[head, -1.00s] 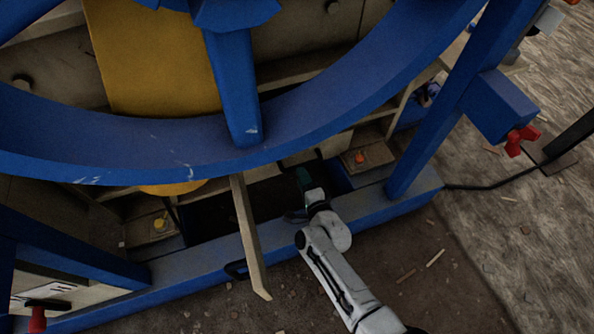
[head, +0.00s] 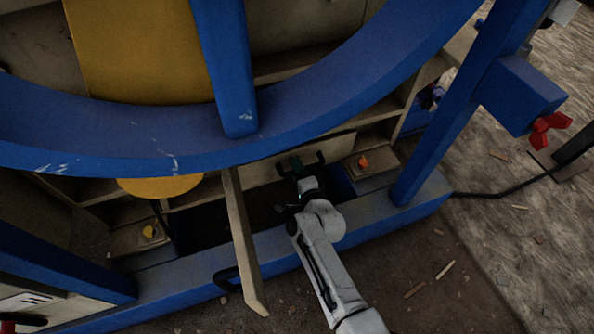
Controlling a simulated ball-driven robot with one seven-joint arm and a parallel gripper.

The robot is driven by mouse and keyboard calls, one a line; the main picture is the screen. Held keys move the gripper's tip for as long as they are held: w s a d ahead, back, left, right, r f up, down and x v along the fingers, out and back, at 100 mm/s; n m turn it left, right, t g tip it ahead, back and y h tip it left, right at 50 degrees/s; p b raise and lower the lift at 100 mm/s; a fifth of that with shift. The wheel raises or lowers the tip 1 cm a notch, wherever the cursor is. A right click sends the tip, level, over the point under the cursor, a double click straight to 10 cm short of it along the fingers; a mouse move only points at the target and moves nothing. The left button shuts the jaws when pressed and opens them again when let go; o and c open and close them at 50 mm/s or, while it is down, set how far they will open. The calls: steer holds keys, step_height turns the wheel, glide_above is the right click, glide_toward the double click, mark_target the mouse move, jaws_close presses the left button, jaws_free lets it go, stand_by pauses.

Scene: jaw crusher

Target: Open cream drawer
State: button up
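A cream drawer front (head: 262,176) lies low behind the blue wheel rim, in the dark recess. A black handle (head: 319,157) is on its right part. My gripper (head: 296,166) is at this handle, its fingertips overlapping it in the picture. Whether the fingers are around it or touching it I cannot tell. The gripper is small and dark, and its opening is not clear. The drawer front looks flush with the cream frame, and the wheel rim hides part of its top.
A cream panel (head: 240,240), seen nearly edge-on with a black handle (head: 227,279), sticks out left of my arm. A blue beam (head: 385,226) runs along the front below. The large blue wheel (head: 330,118) hangs overhead. A blue post (head: 440,130) stands at right.

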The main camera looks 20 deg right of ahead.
jaws_close()
stand_by(0.3)
steer(key=shift+s, duration=0.1)
